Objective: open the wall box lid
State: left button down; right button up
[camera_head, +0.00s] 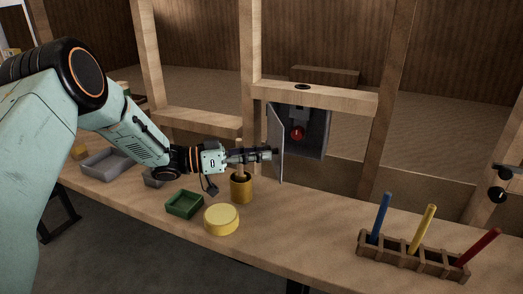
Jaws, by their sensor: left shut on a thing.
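The wall box (315,133) is a grey box fixed under a wooden crosspiece at the back of the bench. Its lid (276,146) is a thin pale panel standing swung out on the box's left side, so the inside shows with a red round knob (297,133). My left gripper (271,154) reaches in from the left and is shut on the lid near its outer edge. The exact contact of the fingertips is small and hard to make out. My right gripper is not in view.
On the bench (300,222) stand a yellow-brown cup (241,190) just below my left gripper, a green tray (184,204), a yellow round tub (221,219) and grey trays (107,163). A wooden rack (412,256) with coloured sticks stands front right. Wooden posts (250,60) flank the box.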

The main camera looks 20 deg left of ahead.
pick_arm(q)
jog(key=shift+a+m+g+h, duration=0.3)
jog(key=shift+g, duration=0.1)
jog(key=c, duration=1)
grip_release()
jog(key=shift+a, duration=0.1)
jog(key=v, duration=1.2)
jog(key=shift+r, duration=0.1)
